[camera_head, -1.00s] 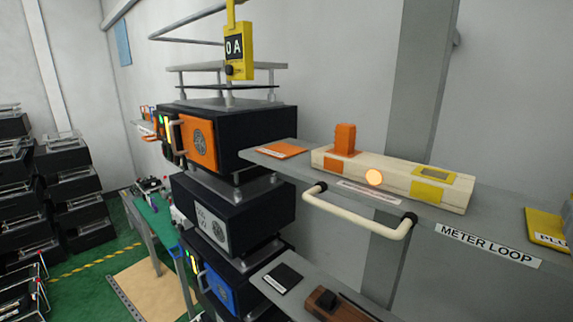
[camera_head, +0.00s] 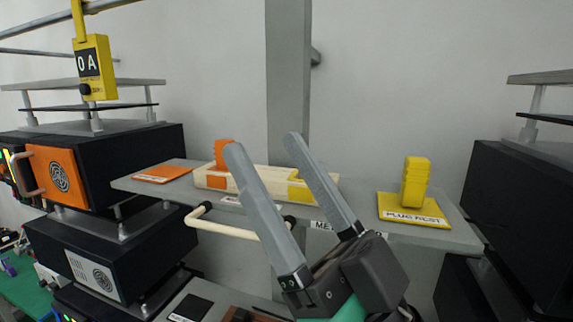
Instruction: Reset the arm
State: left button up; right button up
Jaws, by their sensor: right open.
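My right gripper (camera_head: 263,148) rises from the bottom centre, its two long grey fingers spread apart with nothing between them. Its fingers pass in front of a cream fixture (camera_head: 262,178) on the grey shelf, hiding part of it. An orange upright block (camera_head: 223,153) stands at the fixture's left end, and a yellow patch (camera_head: 299,193) is at its right. A yellow plug-like block (camera_head: 415,181) stands upright on a yellow pad (camera_head: 432,212) labelled PLUG REST. I cannot tell whether the fingers touch anything. My left gripper is not in view.
A cream handle bar (camera_head: 226,230) runs along the front of the grey shelf (camera_head: 140,186). An orange pad (camera_head: 163,173) lies at the shelf's left. Dark equipment boxes stand left (camera_head: 130,150) and right (camera_head: 525,190). A yellow 0A meter (camera_head: 95,68) hangs at upper left.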

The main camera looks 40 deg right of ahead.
notch_tip(320, 180, up, 7)
jog(key=p, duration=0.7)
jog(key=shift+r, duration=0.1)
dwell(0.5)
